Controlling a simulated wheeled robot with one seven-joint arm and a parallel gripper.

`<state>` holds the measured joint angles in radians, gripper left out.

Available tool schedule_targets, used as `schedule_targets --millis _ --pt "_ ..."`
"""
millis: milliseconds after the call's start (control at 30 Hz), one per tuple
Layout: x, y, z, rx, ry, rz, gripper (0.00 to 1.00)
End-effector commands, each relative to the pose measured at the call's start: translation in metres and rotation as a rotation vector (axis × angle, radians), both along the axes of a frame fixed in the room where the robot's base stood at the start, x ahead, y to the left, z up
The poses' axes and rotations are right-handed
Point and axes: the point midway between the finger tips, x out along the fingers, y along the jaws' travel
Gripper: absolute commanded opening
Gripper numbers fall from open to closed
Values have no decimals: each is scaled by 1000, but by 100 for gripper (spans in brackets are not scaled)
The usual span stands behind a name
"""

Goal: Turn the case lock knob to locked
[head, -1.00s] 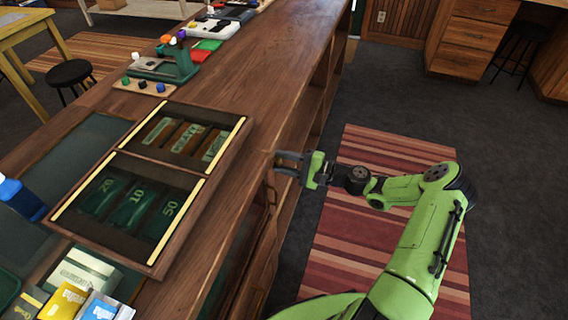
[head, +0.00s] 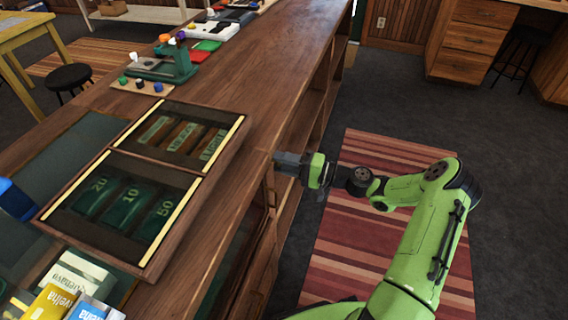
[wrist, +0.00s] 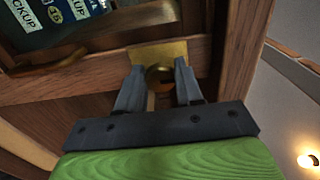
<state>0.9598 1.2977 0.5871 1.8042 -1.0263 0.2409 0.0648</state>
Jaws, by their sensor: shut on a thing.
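The case lock knob is a round brass knob (wrist: 159,73) in front of a brass plate (wrist: 158,53) on the wooden case frame in the wrist view. My gripper (wrist: 159,68) has one grey finger on each side of the knob and is shut on it. The fingers partly hide the knob, and I cannot read its lock position. In the head view my gripper (head: 277,159) reaches the right face of the wooden counter (head: 262,110), just below its top edge. The knob is hidden there.
A framed tray (head: 128,150) with labelled green compartments lies on the counter, left of my gripper. Packets (head: 60,303) lie at the near left. Labelled goods (wrist: 68,12) show inside the case in the wrist view.

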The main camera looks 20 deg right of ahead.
Motion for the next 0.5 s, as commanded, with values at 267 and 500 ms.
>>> schedule_targets --millis 267,500 --pt "0 0 -1 -3 1 1 5" --pt "0 0 -1 -2 2 0 59"
